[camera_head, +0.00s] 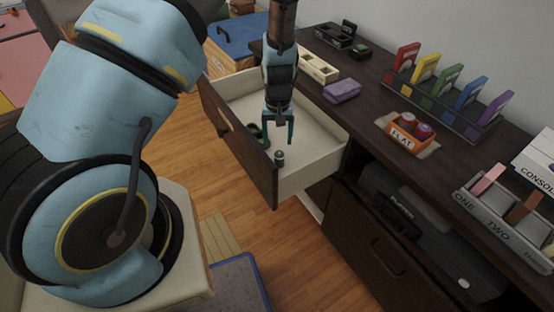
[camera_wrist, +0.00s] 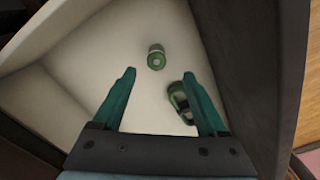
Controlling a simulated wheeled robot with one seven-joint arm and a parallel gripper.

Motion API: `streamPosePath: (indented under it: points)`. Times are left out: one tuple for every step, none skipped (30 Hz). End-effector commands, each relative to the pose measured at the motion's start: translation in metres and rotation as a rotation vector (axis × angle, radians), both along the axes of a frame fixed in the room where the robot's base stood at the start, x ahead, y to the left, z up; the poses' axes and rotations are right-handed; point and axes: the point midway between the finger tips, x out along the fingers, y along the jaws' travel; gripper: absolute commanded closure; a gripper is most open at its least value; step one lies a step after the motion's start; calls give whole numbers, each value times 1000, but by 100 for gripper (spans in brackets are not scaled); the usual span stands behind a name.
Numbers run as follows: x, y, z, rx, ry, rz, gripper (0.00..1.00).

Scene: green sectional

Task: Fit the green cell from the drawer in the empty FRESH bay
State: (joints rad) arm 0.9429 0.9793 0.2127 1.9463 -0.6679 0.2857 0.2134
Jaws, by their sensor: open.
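The green cell (camera_head: 279,157) is a small cylinder in the open drawer (camera_head: 315,170), close to the drawer's front wall. In the wrist view the green cell (camera_wrist: 156,57) lies just beyond my fingertips, roughly midway between them. My gripper (camera_head: 277,136) is open and empty, pointing down into the drawer. Its teal fingers (camera_wrist: 159,76) stand apart in the wrist view. A green and dark object (camera_wrist: 180,101) lies in the drawer beside the right finger there, partly hidden by it. I cannot read a FRESH label in either view.
The drawer's walls surround my fingers.

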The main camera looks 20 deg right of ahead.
Motion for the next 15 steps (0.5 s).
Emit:
streamPosePath:
  points:
    - [0, 1, -8, 2, 1, 0, 24]
    - [0, 1, -12, 2, 2, 0, 24]
    - [0, 1, -16, 1, 2, 0, 24]
    - [0, 0, -19, 1, 2, 1, 24]
    - [0, 0, -22, 0, 1, 1, 24]
    - [0, 0, -24, 0, 1, 1, 24]
    - [0, 0, -25, 0, 0, 0, 24]
    - [0, 0, -26, 0, 0, 0, 24]
    - [0, 0, -29, 0, 0, -1, 24]
    - [0, -1, -31, 0, 1, -1, 24]
    - [-1, -1, -34, 2, 1, -1, 24]
    - [-1, -2, -38, 1, 3, 0, 24]
    - [-1, -3, -42, 1, 3, 0, 24]
    - [-2, -4, -47, 2, 3, -1, 24]
    - [-1, -5, -52, 1, 2, -1, 24]
